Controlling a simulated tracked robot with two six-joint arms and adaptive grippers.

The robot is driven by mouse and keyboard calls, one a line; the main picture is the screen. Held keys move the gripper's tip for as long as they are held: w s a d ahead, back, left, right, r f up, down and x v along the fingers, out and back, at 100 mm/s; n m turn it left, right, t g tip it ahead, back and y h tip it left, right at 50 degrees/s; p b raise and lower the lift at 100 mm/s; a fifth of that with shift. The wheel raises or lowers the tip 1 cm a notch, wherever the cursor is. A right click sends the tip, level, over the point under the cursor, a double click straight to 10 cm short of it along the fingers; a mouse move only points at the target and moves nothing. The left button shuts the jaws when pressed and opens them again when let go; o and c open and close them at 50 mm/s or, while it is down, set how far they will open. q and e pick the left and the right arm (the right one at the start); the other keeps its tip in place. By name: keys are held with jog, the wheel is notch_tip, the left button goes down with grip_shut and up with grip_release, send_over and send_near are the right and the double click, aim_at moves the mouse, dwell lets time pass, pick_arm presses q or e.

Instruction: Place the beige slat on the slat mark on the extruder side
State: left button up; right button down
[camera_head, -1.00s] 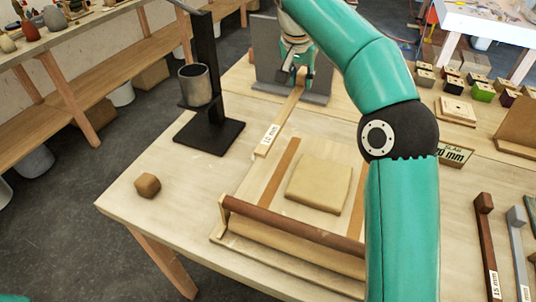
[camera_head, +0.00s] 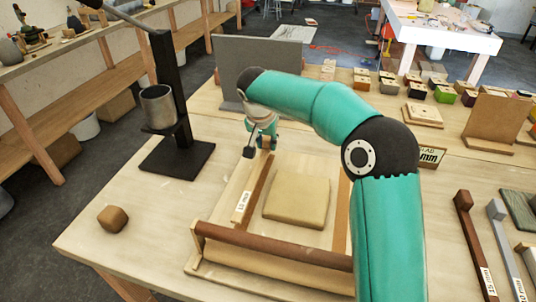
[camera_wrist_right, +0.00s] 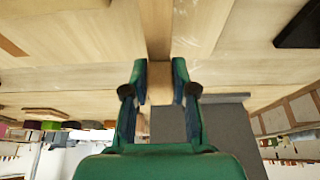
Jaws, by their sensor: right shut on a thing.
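The beige slat (camera_head: 247,190) bears a 10 mm label at its near end. My right gripper (camera_head: 262,142) is shut on its far end, and the right wrist view shows the slat (camera_wrist_right: 158,30) running out between the fingers (camera_wrist_right: 160,82). The slat lies along the left edge of a brown strip, seemingly the slat mark (camera_head: 263,180), on the extruder side of the clay slab (camera_head: 297,197). I cannot tell whether it touches the board. The extruder (camera_head: 160,108), a metal cylinder on a black stand, stands to the left. My left gripper is not in view.
A brown roller (camera_head: 270,244) lies across the near end of the board. A second brown strip (camera_head: 341,215) runs right of the slab. A grey upright panel (camera_head: 235,60) stands behind my gripper. A brown block (camera_head: 112,219) sits at the left. Other slats (camera_head: 475,240) lie at the right.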

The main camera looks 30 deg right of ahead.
aim_at(266, 149)
jog(key=shift+f, duration=2.05)
jog(key=shift+f, duration=0.15)
jog(key=c, duration=0.9)
grip_release()
jog(key=shift+c, duration=0.2)
jog(key=shift+r, duration=0.2)
jog(key=v, duration=1.2)
jog(key=shift+s, duration=0.1)
jog(key=shift+f, duration=0.1)
